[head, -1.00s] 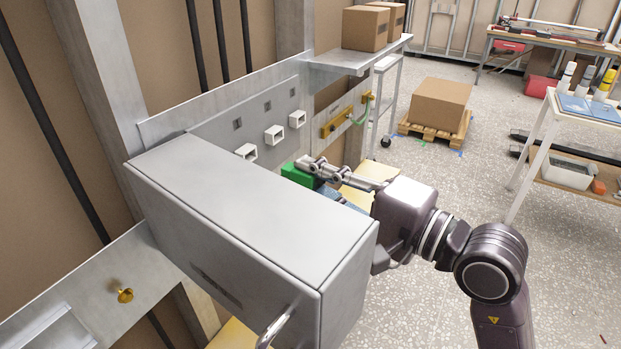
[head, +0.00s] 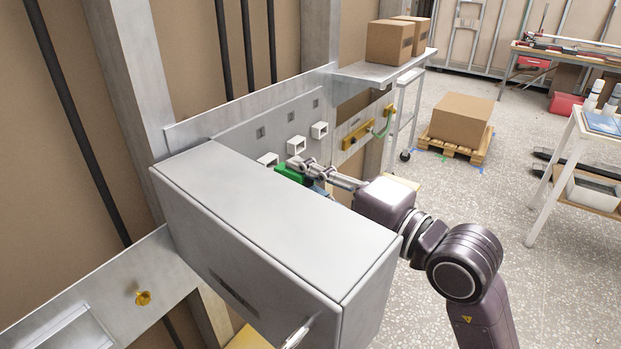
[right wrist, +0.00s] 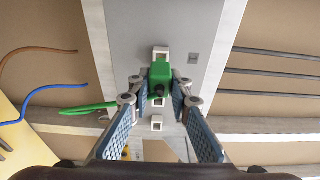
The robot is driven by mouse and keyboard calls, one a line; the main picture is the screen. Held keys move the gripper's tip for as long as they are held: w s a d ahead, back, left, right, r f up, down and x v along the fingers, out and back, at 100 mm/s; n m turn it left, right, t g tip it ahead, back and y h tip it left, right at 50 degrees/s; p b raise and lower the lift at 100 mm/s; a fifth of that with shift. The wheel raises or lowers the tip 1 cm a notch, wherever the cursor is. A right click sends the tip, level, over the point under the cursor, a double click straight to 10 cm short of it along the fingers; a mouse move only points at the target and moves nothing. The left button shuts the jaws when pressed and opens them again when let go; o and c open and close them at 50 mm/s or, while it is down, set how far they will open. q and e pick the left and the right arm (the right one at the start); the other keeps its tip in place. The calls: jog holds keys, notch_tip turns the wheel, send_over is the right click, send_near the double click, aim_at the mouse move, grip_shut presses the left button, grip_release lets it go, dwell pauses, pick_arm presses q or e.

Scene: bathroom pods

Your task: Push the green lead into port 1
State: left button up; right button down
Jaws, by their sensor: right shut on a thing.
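My right gripper (head: 302,168) is shut on the green plug of the green lead (head: 291,173), close in front of the white ports on the grey wall panel. The nearest port (head: 268,160) is just left of the plug; the middle port (head: 296,144) and far port (head: 319,130) are farther along. In the right wrist view the green plug (right wrist: 160,74) sits between the fingertips, its far end by a white port (right wrist: 161,52). I cannot tell whether they touch, nor which port is number 1. The green cable (right wrist: 88,109) runs left. My left gripper is not in view.
A large grey box (head: 275,220) stands off the wall beside the panel and hides part of the plug area. A metal shelf (head: 378,72) carries cartons beyond the ports. A brown lead (right wrist: 35,50) and a blue lead (right wrist: 45,92) hang left in the wrist view.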

aim_at(306, 180)
jog(key=shift+b, duration=0.75)
dwell(1.5)
jog(key=shift+x, duration=1.35)
jog(key=c, duration=1.7)
grip_release()
jog(key=shift+s+a, duration=0.15)
jog(key=v, duration=0.7)
jog(key=shift+s, duration=0.2)
jog(key=shift+d, duration=0.25)
